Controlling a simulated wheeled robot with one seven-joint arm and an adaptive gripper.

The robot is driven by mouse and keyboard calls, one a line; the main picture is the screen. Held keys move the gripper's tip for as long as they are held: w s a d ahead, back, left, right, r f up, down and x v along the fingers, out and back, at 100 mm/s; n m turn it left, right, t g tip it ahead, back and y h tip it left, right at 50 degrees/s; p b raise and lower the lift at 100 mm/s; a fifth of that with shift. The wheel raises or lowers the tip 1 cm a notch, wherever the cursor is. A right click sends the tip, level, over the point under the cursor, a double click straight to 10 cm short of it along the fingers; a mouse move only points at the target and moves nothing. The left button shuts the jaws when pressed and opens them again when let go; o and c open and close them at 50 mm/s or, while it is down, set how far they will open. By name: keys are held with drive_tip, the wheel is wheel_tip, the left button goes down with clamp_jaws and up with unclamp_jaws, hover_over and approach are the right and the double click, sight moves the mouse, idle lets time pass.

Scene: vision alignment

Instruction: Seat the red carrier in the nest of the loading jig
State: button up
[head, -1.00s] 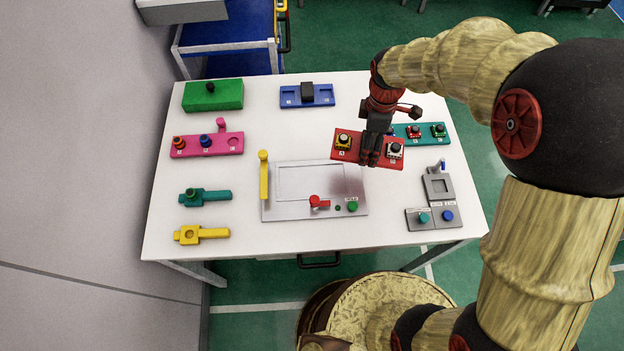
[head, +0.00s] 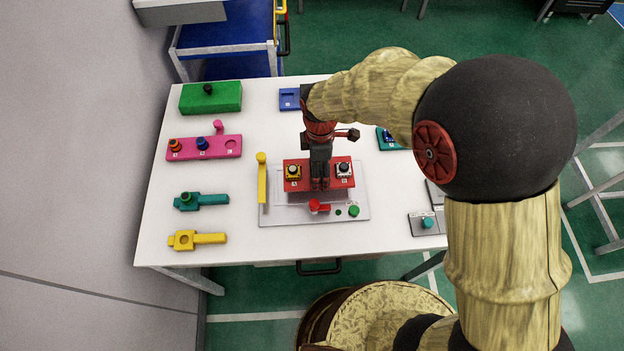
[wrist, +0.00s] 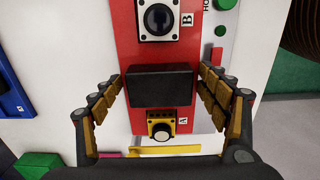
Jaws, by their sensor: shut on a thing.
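The red carrier (head: 305,184) has a yellow-framed button at A and a white-framed button at B. My gripper (head: 320,186) is shut on the carrier's black middle block. In the wrist view the block (wrist: 160,85) sits between the two fingers, with the red plate (wrist: 150,48) running under it. The carrier is over the grey loading jig (head: 283,213), roughly level, with a shadow below it. It covers the recessed nest almost wholly, so the nest's edges and the exact gap are hidden.
The jig has a yellow bar (head: 262,178) at its left, a red clamp-like part (head: 318,206) and a green button (head: 354,211) at its front. Pink (head: 220,152), green (head: 215,99), teal (head: 205,201) and yellow (head: 210,239) pieces stand at left. My arm hides much of the right side.

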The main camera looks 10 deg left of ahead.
drive_tip(key=shift+s+a+f, duration=0.25)
drive_tip(key=shift+a+f, duration=0.6)
drive_tip(key=shift+f, duration=0.15)
drive_tip(key=shift+a+f+b, duration=0.1)
drive_tip(key=shift+f+b, duration=0.55)
drive_tip(key=shift+f, duration=0.9)
drive_tip(key=shift+f, duration=0.1)
drive_tip(key=o, duration=1.4)
drive_tip(key=shift+c, duration=0.2)
wheel_tip(320, 180, up, 12)
drive_tip(key=p, duration=0.3)
